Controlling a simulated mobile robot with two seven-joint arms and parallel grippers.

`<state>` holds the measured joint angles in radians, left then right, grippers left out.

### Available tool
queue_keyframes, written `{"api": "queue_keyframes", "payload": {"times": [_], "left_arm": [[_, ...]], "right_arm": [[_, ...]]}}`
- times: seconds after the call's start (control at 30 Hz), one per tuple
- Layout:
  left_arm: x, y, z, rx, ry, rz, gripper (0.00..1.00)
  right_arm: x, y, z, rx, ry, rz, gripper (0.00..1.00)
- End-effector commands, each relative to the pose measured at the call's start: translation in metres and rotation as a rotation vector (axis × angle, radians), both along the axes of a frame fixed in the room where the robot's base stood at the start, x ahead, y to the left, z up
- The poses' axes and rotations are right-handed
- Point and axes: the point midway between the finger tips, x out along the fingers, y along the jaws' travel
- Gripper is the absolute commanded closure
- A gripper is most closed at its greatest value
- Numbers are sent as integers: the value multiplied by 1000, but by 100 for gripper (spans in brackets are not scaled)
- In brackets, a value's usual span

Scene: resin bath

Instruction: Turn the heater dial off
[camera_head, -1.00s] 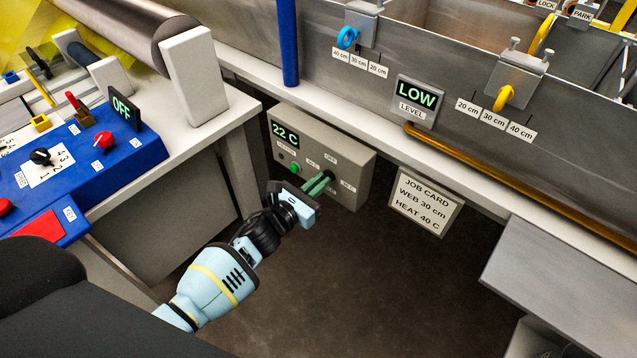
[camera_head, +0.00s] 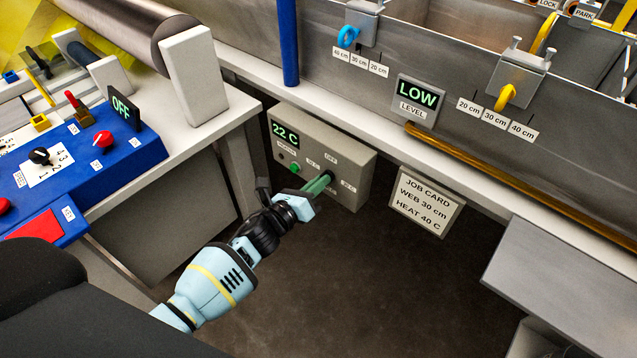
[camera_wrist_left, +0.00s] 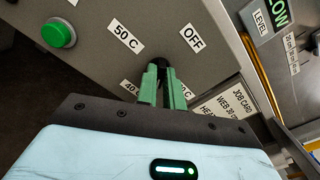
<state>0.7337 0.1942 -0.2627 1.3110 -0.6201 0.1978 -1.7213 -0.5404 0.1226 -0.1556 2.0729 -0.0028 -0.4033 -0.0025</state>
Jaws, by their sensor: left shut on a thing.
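The heater box (camera_head: 350,165) is a grey panel under the bench, with a green "22 C" display (camera_head: 285,134) and a green button (camera_head: 294,168). My left gripper (camera_head: 328,178) is shut on the black heater dial at the panel's front. In the left wrist view the green fingers (camera_wrist_left: 162,80) close around the dial (camera_wrist_left: 160,63), which is mostly hidden between them. The "OFF" label (camera_wrist_left: 193,38) is above right of the dial, and the "50 C" label (camera_wrist_left: 125,36) is above left. The dial's pointer cannot be made out. My right gripper is not in view.
A job card (camera_head: 426,200) reading "HEAT 40 C" hangs right of the heater box. A blue control panel (camera_head: 90,165) is at left. A metal bath (camera_head: 450,75) with a "LOW" level display (camera_head: 417,97) is above. Open floor lies below.

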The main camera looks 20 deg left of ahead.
Motion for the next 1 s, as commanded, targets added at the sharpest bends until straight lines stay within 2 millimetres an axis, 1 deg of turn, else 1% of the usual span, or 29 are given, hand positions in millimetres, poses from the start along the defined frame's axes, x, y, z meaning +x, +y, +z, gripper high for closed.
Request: {"api": "queue_keyframes", "payload": {"times": [0.73, 1.0], "left_arm": [[0, 1, -2, -668, 245, 1, 100], [0, 1, -3, -909, 332, 1, 100]], "right_arm": [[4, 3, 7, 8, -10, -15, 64], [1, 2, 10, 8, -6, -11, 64]]}}
